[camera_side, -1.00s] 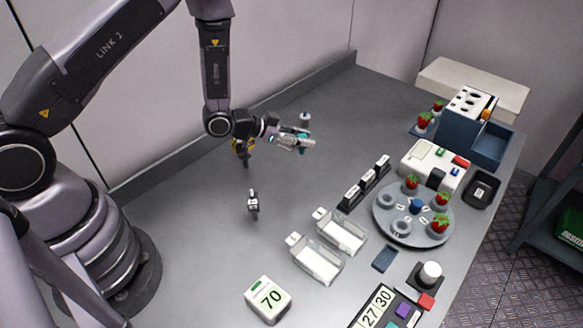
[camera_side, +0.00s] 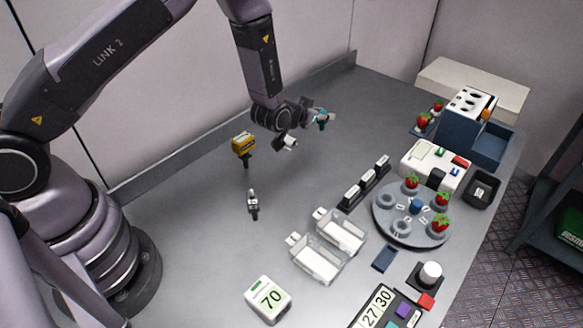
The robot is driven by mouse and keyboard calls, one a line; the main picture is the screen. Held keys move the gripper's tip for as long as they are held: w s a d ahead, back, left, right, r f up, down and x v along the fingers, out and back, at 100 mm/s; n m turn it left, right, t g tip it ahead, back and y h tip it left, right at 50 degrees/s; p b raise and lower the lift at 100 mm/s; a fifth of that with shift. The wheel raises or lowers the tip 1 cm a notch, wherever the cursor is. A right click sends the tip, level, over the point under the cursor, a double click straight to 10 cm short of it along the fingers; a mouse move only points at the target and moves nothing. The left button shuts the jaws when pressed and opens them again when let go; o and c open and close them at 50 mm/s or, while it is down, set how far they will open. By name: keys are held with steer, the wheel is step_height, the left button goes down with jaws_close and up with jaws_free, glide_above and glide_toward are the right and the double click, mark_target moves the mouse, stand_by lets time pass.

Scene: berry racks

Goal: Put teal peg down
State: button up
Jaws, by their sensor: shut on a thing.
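My gripper (camera_side: 321,120) is at the upper middle, above the grey table, pointing right. It is shut on the teal peg (camera_side: 323,115), of which only a small teal patch shows between the fingers. The rest of the peg is hidden or too small to make out. The peg is held up in the air, apart from the racks and trays on the table.
A turntable (camera_side: 382,222) with several strawberries stands at the right. Clear trays (camera_side: 318,262), a black rack (camera_side: 366,183), a scale reading 70 (camera_side: 268,299) and a blue crate (camera_side: 452,135) stand around. A yellow tool (camera_side: 243,145) is left of my wrist.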

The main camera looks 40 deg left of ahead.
steer(key=w+f, duration=0.4)
steer(key=w+d+f, duration=0.1)
steer(key=w+f, duration=0.1)
steer(key=w, duration=0.1)
steer(key=shift+f, duration=0.4)
steer(key=shift+w+d+f, duration=0.1)
steer(key=shift+w+f, duration=0.1)
steer(key=shift+f, duration=1.45)
steer(key=shift+f, duration=0.15)
steer(key=o, duration=0.7)
steer(key=shift+o, duration=0.2)
